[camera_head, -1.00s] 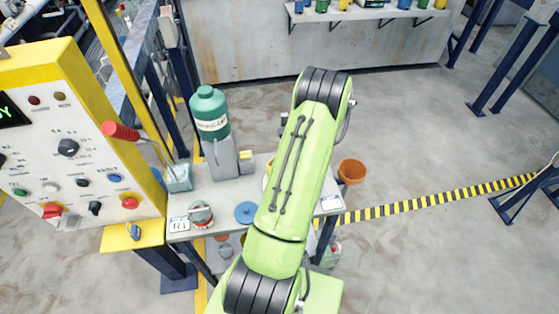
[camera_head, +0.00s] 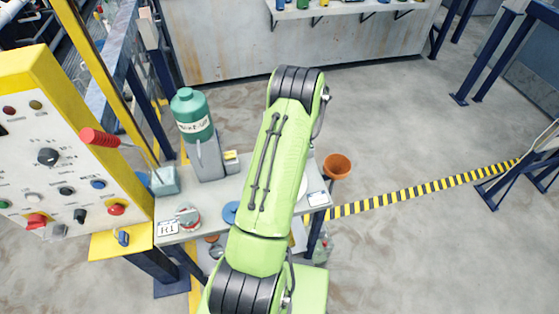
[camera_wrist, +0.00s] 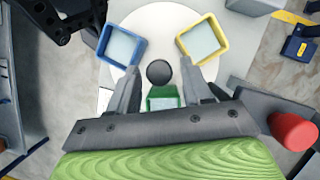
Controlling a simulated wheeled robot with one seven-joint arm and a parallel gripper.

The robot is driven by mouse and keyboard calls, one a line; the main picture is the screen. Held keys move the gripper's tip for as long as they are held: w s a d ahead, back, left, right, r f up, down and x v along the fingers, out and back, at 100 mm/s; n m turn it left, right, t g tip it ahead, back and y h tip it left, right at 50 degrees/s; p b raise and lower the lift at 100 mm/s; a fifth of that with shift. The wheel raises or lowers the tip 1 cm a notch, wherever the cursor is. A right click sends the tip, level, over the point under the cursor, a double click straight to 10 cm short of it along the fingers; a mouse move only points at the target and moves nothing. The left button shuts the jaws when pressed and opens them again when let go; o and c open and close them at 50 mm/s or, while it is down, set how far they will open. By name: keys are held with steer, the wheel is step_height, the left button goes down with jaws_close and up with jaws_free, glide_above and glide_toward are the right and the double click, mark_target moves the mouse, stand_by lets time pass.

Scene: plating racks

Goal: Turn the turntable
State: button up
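The turntable (camera_wrist: 160,22) is a round white disc in the wrist view. It carries a blue-rimmed square tray (camera_wrist: 122,45) at left, a yellow-rimmed one (camera_wrist: 201,41) at right and a green one (camera_wrist: 163,97) nearest my gripper. A dark round knob (camera_wrist: 159,72) stands at its middle. My gripper (camera_wrist: 160,70) is open, its fingers apart on either side of the knob, with visible gaps. I cannot tell its height above the disc. In the head view my green arm hides my gripper and most of the turntable; a white sliver (camera_head: 302,188) shows beside the arm.
A control panel (camera_head: 60,150) with a red-handled lever (camera_head: 100,138) stands at left. An orange pot (camera_head: 337,166) is right of the bench. Open floor lies right.

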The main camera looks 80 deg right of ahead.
steer(key=shift+o, duration=0.3)
steer(key=p+v, duration=0.2)
steer(key=v, duration=1.3)
steer(key=shift+s+r, duration=0.15)
steer(key=shift+r, duration=0.15)
steer(key=shift+d, duration=0.1)
